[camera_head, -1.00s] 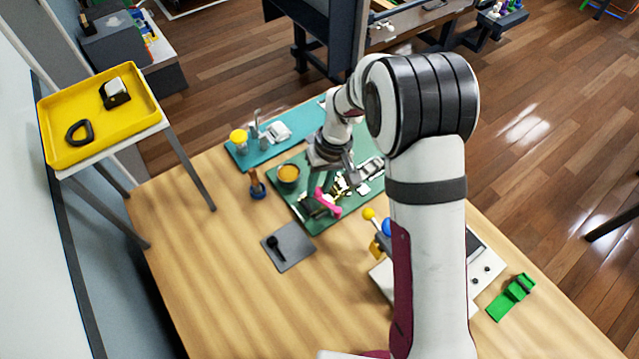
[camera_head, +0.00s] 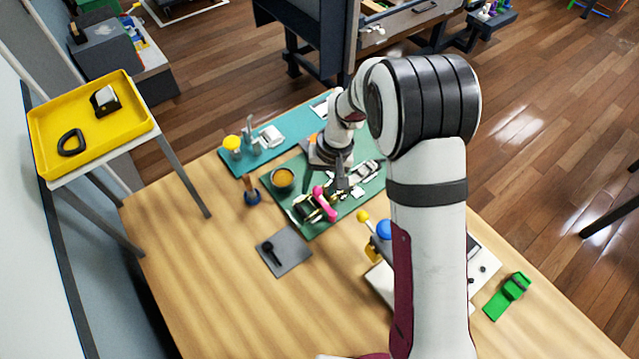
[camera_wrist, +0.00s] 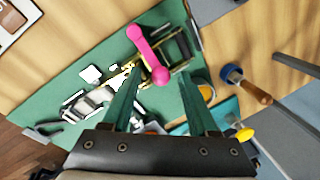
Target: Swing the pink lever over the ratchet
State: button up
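The pink lever (camera_head: 324,203) lies across a black and gold ratchet (camera_head: 309,209) on the green mat. In the wrist view the lever (camera_wrist: 147,54) has a round knob at each end. It crosses the ratchet frame (camera_wrist: 180,46) at a slant. My gripper (camera_head: 341,176) is above the green mat, just up and right of the lever. In the wrist view my gripper (camera_wrist: 160,80) has its two green fingers apart with nothing held between them. The lever's near knob is just beyond the fingertips; I cannot tell whether a finger touches it.
An orange-filled cup (camera_head: 283,179) and a wood-handled tool (camera_head: 251,190) stand left of the ratchet. A grey pad with a black piece (camera_head: 284,252) lies in front. A teal mat (camera_head: 262,150) is behind. Bare wood lies front left.

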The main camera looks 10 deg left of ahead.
jog(key=d+r, duration=0.3)
jog(key=r, duration=1.2)
jog(key=shift+w+r, duration=0.25)
jog(key=s+d+m, duration=0.3)
jog(key=s+d, duration=0.1)
jog(key=s, duration=0.9)
jog(key=s+d+r+m, duration=0.1)
jog(key=s+d+m, duration=0.3)
jog(key=s, duration=1)
jog(key=shift+d+m, duration=0.3)
jog(key=shift+d, duration=0.5)
